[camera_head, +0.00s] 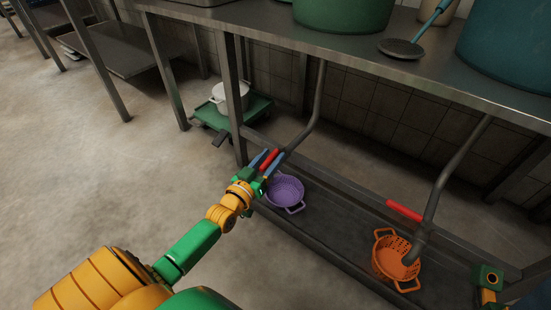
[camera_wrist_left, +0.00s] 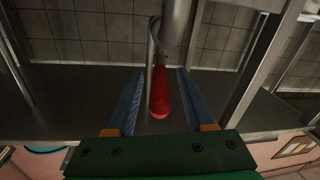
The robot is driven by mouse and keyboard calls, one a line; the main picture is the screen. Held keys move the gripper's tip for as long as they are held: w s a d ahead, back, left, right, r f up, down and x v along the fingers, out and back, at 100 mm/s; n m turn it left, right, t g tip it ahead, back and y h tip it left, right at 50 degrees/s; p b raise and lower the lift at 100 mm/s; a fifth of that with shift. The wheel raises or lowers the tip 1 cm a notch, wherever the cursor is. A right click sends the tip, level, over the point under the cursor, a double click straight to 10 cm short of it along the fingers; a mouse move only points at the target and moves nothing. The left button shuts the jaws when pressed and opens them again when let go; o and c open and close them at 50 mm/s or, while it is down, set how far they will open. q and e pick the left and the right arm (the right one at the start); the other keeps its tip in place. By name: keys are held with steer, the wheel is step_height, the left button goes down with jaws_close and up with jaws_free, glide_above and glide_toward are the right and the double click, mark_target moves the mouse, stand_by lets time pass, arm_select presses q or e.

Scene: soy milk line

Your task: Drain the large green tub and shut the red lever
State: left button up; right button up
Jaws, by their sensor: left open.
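The large green tub (camera_head: 345,15) stands on the steel table, cut off by the top edge in the head view. A grey drain pipe (camera_head: 319,100) runs down below it. A red lever (camera_head: 270,160) sits at the lower end of this pipe; it also shows in the left wrist view (camera_wrist_left: 160,93). My left gripper (camera_head: 272,162) is open, with its blue fingers on either side of the red lever. Gaps show between lever and fingers in the left wrist view (camera_wrist_left: 160,85). Whether liquid flows cannot be seen.
A purple colander (camera_head: 286,192) lies on the low shelf (camera_head: 335,222) beneath the lever. A second red lever (camera_head: 405,211) is on the right pipe, above an orange colander (camera_head: 392,262). A teal tub (camera_head: 510,45) and skimmer (camera_head: 402,48) are on the tabletop.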

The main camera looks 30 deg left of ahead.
arm_select(q)
steer(key=shift+w+b, duration=0.3)
steer(key=shift+w, duration=0.9)
jaws_close()
stand_by(0.5)
